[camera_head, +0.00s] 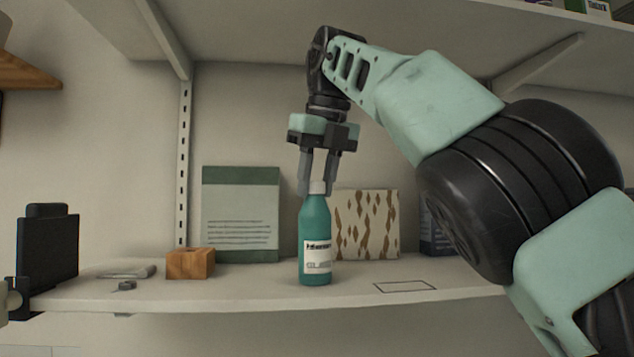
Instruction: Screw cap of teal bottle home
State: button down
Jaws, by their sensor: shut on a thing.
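A teal bottle (315,234) with a white label stands upright on the shelf, near its front edge in the middle of the head view. A pale cap (317,187) sits at the top of its neck. My gripper (317,188) points straight down above the bottle, with its two grey fingers on either side of the cap and shut on it. The cap is partly hidden by the fingers. The thread and any gap under the cap are too small to make out.
A wooden block (190,264) and small metal items (127,272) lie left of the bottle. A green and grey box (241,215) and a brown-patterned box (368,224) stand behind. A dark blue box (436,228) is partly hidden by my arm. A rectangle outline (404,287) marks empty shelf at right.

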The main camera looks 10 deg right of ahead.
jog(key=shift+f+m, duration=0.15)
jog(key=shift+m, duration=0.35)
jog(key=shift+a, duration=0.1)
jog(key=m, duration=0.2)
jog(key=m+h, duration=0.1)
jog(key=m, duration=0.1)
jog(key=shift+m+h+p, duration=0.3)
jog(key=shift+p, duration=0.1)
jog(key=m+p, duration=0.1)
jog(key=m, duration=0.1)
jog(key=shift+a+m+h, duration=0.15)
jog(key=shift+m+h, duration=0.15)
jog(key=shift+h, duration=0.1)
jog(key=shift+m+p, duration=0.55)
jog(key=shift+m, duration=0.05)
jog(key=shift+m+h, duration=0.3)
jog(key=shift+m, duration=0.1)
